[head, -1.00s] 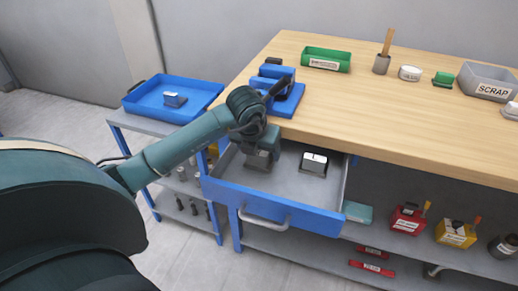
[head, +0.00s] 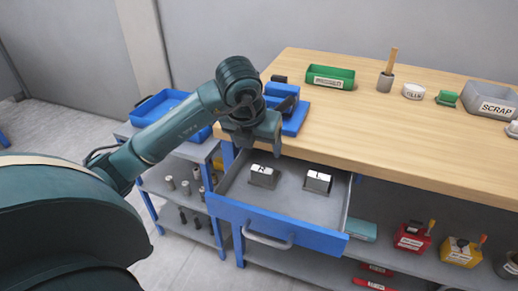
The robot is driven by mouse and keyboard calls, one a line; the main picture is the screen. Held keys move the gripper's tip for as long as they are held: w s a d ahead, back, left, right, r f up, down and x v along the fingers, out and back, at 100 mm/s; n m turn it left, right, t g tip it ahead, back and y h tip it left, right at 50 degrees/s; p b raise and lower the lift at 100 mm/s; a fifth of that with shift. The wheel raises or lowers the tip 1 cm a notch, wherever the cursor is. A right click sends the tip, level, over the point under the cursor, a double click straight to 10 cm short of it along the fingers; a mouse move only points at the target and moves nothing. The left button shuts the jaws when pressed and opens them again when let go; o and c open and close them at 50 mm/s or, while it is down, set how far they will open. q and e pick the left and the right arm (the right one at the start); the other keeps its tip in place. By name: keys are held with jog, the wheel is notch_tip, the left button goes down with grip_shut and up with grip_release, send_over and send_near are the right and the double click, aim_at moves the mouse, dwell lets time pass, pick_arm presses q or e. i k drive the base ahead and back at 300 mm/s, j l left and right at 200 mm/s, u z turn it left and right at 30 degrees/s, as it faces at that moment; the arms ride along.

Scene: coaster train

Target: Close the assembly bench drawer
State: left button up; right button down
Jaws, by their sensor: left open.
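The assembly bench drawer (head: 277,222) is pulled out below the wooden bench top (head: 400,130). It has a blue front and a grey handle (head: 267,241). Two grey blocks with white labelled tops lie inside, a left block (head: 263,177) and a right block (head: 317,182). My left gripper (head: 262,150) is open and empty, pointing down above the back left part of the drawer, apart from the blocks. My right gripper is not in view.
A blue fixture (head: 292,113) sits at the bench's left end, partly behind my arm. A green bin (head: 330,76) and a grey scrap bin (head: 490,100) stand farther back. A side cart with a blue tray (head: 150,112) stands left. Red and yellow containers sit on the lower shelf.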

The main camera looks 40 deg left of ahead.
aim_at(288, 213)
jog(key=k, duration=1)
